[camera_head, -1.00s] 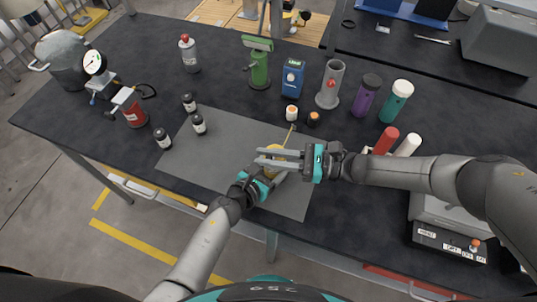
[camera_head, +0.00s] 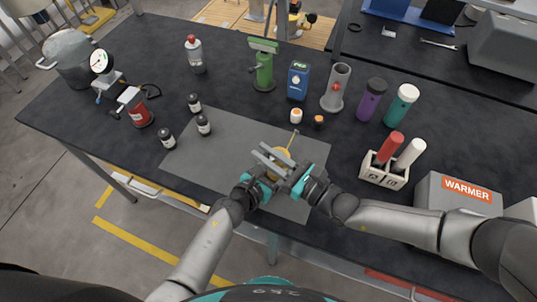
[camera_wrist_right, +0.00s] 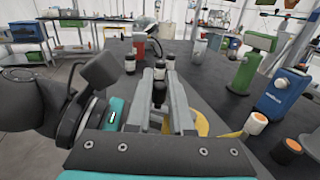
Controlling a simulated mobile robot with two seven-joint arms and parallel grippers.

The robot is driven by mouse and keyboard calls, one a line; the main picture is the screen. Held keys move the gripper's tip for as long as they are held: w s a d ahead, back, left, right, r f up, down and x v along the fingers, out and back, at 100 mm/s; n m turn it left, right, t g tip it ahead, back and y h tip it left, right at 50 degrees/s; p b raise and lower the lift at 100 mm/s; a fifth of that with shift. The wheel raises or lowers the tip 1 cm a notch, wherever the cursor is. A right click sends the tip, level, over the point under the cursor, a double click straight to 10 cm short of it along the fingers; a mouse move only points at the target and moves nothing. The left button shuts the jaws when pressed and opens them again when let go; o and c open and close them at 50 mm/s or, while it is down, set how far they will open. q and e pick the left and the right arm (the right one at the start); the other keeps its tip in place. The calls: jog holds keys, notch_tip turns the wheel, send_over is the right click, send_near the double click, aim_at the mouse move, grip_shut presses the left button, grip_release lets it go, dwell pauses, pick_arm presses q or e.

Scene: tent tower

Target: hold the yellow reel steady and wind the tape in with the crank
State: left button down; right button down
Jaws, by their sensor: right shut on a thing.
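The yellow reel (camera_head: 284,158) is on the grey mat (camera_head: 228,125), mostly covered by my grippers. A thin yellow strip of tape (camera_head: 292,139) runs from it towards the back. In the right wrist view the reel (camera_wrist_right: 201,124) shows yellow beside and below the right gripper's fingers (camera_wrist_right: 161,92).
Several dark bottles (camera_head: 203,125) stand on and beside the mat's left part. Behind the reel are small orange-capped containers (camera_head: 296,116), a green device (camera_head: 264,72) and a blue box (camera_head: 298,81). A two-slot holder (camera_head: 384,172) stands to the right. The mat's front-left is clear.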

jog(key=m+t+h, duration=0.2)
jog(key=t, duration=0.1)
jog(key=shift+w+a+r+m+h, duration=0.1)
jog(key=shift+w+a+m+h, duration=0.25)
jog(key=shift+m+h, duration=0.05)
jog(key=shift+w+m+t+h, duration=0.2)
jog(key=shift+m+t+h, duration=0.2)
jog(key=shift+t+h, duration=0.15)
jog(key=c, duration=0.8)
grip_release()
jog(key=shift+s+d, duration=0.1)
jog(key=v, duration=1.1)
jog(key=shift+s+d, duration=0.2)
jog(key=shift+s, duration=0.15)
